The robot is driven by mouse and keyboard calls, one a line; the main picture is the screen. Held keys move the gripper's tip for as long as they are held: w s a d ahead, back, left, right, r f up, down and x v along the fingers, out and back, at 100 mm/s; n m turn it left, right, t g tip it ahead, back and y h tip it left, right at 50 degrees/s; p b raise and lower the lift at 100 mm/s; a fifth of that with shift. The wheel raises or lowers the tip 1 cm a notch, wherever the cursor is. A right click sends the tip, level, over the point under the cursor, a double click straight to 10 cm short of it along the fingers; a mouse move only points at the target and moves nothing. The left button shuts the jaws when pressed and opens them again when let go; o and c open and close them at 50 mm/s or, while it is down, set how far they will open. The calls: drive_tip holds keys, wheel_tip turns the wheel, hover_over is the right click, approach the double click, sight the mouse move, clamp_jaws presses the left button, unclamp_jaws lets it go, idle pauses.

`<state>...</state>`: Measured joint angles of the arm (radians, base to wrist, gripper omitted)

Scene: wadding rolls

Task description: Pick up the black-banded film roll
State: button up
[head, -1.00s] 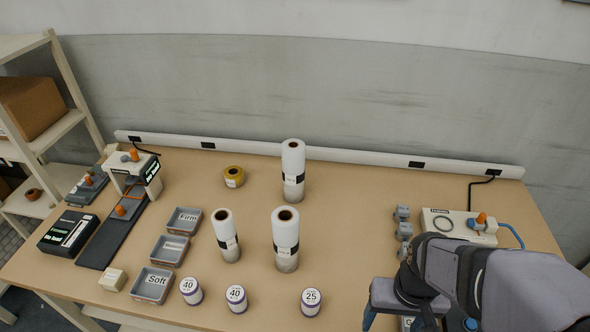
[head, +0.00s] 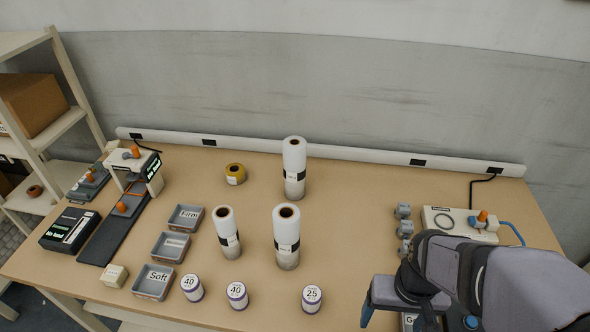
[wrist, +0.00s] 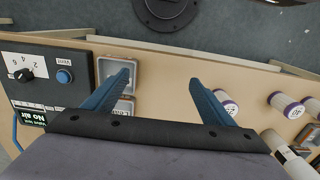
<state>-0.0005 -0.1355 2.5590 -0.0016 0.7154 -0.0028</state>
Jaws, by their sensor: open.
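Three tall white film rolls stand upright on the table in the head view. The front right roll (head: 287,222) shows a clear black band around its lower part. The front left roll (head: 224,222) and the back roll (head: 294,157) also show black with a white patch low down. Part of a white roll (wrist: 298,166) shows at the lower right of the wrist view. My gripper (wrist: 158,88) is open and empty, its blue fingers wide apart. In the head view it is at the lower right, well right of the rolls, its tips partly cut off.
Several small purple-banded rolls (head: 312,298) stand along the front edge. Grey trays (head: 152,283) and a dark device (head: 69,230) are at left, with a yellow tape roll (head: 235,174) behind. A pale control box (head: 459,222) is at right. Table between the rolls and my arm is clear.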

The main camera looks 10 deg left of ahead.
drive_tip(key=w+a+n+t+b, duration=0.1)
drive_tip(key=w+a+t+b, duration=0.3)
drive_tip(key=w, duration=1.3)
wheel_tip(320, 180, up, 10)
drive_tip(key=n+t+y+b, duration=0.4)
drive_tip(key=t+y+b, duration=0.25)
drive_tip(key=t, duration=0.65)
hover_over(298, 163)
drive_tip(key=s+p, duration=0.1)
drive_tip(key=shift+m, duration=0.3)
drive_tip(key=shift+s+d+f+p, duration=0.1)
drive_tip(key=shift+f+p, duration=0.25)
drive_tip(key=shift+f, duration=1.45)
drive_tip(key=shift+s+d+f+p, duration=0.1)
drive_tip(key=shift+f+p, duration=0.2)
drive_tip(key=shift+f, duration=1.5)
drive_tip(key=x, duration=0.3)
drive_tip(key=shift+r+p, duration=0.1)
drive_tip(key=shift+p, duration=0.3)
drive_tip(key=shift+x, duration=1)
drive_tip(key=shift+c, duration=0.4)
